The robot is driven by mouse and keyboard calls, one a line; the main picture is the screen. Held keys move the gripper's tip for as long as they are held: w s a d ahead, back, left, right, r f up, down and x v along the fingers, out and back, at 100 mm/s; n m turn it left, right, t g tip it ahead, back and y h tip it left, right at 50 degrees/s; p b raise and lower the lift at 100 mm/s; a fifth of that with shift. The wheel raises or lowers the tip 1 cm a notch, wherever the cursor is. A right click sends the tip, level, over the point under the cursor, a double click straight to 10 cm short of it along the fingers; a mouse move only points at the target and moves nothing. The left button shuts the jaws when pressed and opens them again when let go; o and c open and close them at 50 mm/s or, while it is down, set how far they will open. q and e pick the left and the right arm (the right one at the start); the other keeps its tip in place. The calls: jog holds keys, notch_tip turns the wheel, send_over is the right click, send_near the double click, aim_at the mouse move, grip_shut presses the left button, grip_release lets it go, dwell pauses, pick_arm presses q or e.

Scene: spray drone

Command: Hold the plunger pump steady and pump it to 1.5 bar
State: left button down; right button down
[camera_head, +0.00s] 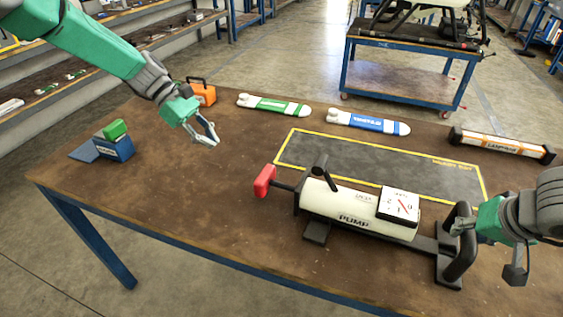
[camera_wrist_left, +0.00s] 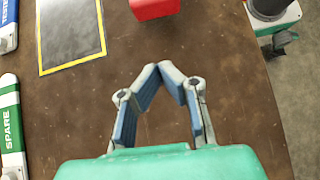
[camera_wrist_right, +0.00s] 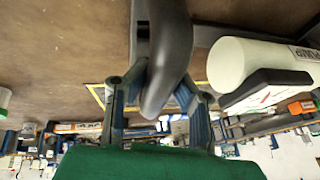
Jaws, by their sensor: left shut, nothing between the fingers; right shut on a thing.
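The plunger pump (camera_head: 352,212) lies on the brown table, a cream cylinder with a square white gauge (camera_head: 399,207) on top. The gauge digits are too small to read surely. Its red plunger handle (camera_head: 264,181) sticks out at the left end on a dark rod. A black loop handle (camera_head: 458,246) stands at the right end. My right gripper (camera_head: 458,226) is shut on this loop handle, which also shows between its fingers in the right wrist view (camera_wrist_right: 165,60). My left gripper (camera_head: 213,140) is shut and empty above the table, up and left of the red handle, apart from it.
A yellow-edged grey mat (camera_head: 360,165) lies behind the pump. Green (camera_head: 274,105) and blue (camera_head: 369,122) bottle-shaped items, an orange case (camera_head: 201,93), a labelled bar (camera_head: 502,145) and a blue box (camera_head: 115,147) stand around. The front left table area is clear.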

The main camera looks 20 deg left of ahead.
aim_at(265, 180)
pick_arm(q)
jog(key=shift+a, duration=0.4)
jog(key=shift+d, duration=0.1)
jog(key=x, duration=1)
jog(key=shift+s, duration=0.15)
jog(key=d, duration=0.2)
jog(key=shift+d, duration=1.05)
jog(key=shift+s, duration=0.1)
jog(key=d, duration=0.7)
jog(key=shift+s+r, duration=0.1)
jog(key=shift+s, duration=0.15)
